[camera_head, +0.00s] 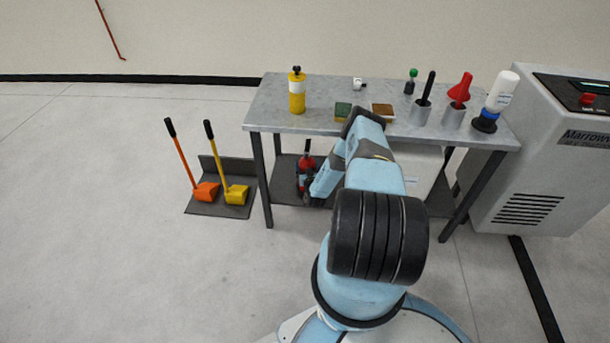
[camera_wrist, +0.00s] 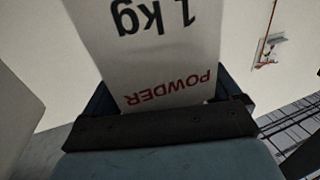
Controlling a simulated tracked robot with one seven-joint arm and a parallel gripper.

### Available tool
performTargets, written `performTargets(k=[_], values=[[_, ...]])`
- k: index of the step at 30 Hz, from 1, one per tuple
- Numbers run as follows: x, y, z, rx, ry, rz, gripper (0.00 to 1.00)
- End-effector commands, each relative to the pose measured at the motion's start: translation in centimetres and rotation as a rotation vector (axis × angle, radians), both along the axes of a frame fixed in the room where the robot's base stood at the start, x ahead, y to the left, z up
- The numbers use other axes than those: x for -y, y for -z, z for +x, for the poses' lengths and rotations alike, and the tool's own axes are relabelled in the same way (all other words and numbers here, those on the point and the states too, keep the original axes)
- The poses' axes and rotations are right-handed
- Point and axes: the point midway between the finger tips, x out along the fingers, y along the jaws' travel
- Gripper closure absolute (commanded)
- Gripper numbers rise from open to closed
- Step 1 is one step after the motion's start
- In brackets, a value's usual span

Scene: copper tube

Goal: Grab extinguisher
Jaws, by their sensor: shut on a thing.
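The red fire extinguisher (camera_head: 305,168) stands roughly upright on the lower shelf under the grey table, with a dark top. My gripper (camera_head: 310,192) reaches it under the tabletop from the right and front. In the wrist view, the extinguisher's white label (camera_wrist: 150,50) fills the middle, with "1 kg" and "POWDER" upside down. The dark jaws of my gripper (camera_wrist: 168,103) sit at both sides of the label, shut on the extinguisher. The extinguisher's lower part is partly hidden by my gripper in the head view.
The grey tabletop (camera_head: 330,121) above carries a yellow canister (camera_head: 297,95), sponges, brushes and a white bottle (camera_head: 501,92). A table leg (camera_head: 261,180) is left of the extinguisher. Orange (camera_head: 205,191) and yellow (camera_head: 236,194) scoops stand further left. The left floor is clear.

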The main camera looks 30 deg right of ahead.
Motion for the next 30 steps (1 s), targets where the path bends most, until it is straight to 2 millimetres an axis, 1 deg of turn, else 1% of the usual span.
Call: performTargets(k=[1, 2, 19, 26, 30], values=[[-0.08, 0.01, 0.01, -0.001, -0.001, 0.001, 0.36], [-0.09, 0.01, 0.0, -0.001, -0.001, 0.001, 0.39], [-0.12, 0.03, -0.01, -0.001, -0.002, 0.001, 0.94], [-0.02, -0.19, 0.11, 0.004, -0.001, 0.0, 0.94], [-0.01, -0.63, 0.13, 0.004, -0.001, 0.0, 0.94]])
